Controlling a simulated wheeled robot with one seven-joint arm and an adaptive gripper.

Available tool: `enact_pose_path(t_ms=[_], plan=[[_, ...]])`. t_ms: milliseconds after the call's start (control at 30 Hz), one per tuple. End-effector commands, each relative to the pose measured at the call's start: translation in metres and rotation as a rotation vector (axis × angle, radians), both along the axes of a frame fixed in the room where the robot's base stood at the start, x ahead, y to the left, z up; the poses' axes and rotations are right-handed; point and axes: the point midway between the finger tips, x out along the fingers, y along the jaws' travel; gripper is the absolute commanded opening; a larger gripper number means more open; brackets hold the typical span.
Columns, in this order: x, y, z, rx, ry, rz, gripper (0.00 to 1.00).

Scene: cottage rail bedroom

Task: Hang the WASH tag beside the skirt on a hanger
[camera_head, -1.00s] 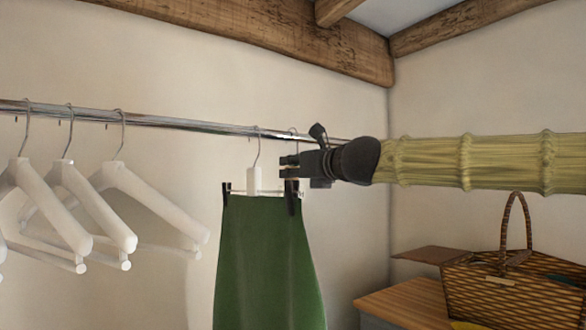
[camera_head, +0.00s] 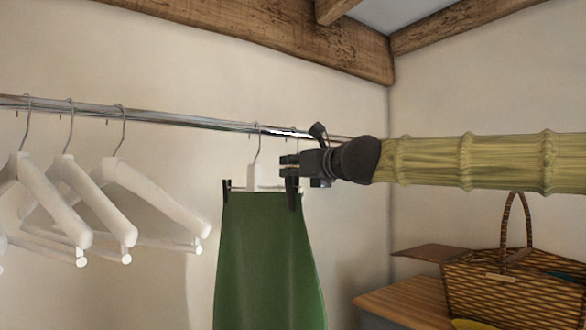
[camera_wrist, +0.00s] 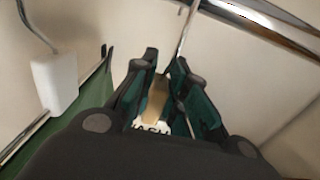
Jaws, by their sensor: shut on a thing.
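The green skirt (camera_head: 262,262) hangs by dark clips from a hanger with a white block (camera_head: 254,177) and a metal hook on the rail. In the wrist view that white block (camera_wrist: 55,82) is at the left. My gripper (camera_head: 284,166) is at the right end of the skirt's hanger, just below the rail. In the wrist view my gripper (camera_wrist: 166,72) is closed around the tan upper part of the WASH tag (camera_wrist: 152,126), whose dark letters are partly hidden. A thin metal hook (camera_wrist: 186,32) runs up from between the fingers towards the rail; whether it rests on it I cannot tell.
The metal rail (camera_head: 180,122) runs along the wall. Several empty white hangers (camera_head: 95,205) hang at the left, with bare rail between them and the skirt. A wicker basket (camera_head: 500,290) stands on a wooden surface (camera_head: 405,300) at the lower right.

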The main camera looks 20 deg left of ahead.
Motion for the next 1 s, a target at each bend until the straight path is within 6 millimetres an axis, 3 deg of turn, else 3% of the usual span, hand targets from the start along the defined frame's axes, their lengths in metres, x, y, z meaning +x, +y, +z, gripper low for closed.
enact_pose_path(t_ms=[200,233,367,767,1000], plan=[[0.001,0.0,-0.004,-0.003,0.002,0.0,0.0],[0.001,0.001,-0.004,-0.003,0.002,0.0,0.17],[0.001,0.001,-0.004,-0.003,0.002,0.0,0.4],[-0.002,-0.003,-0.002,-0.001,0.002,0.0,0.4],[-0.018,-0.024,-0.002,-0.002,0.001,0.0,0.4]])
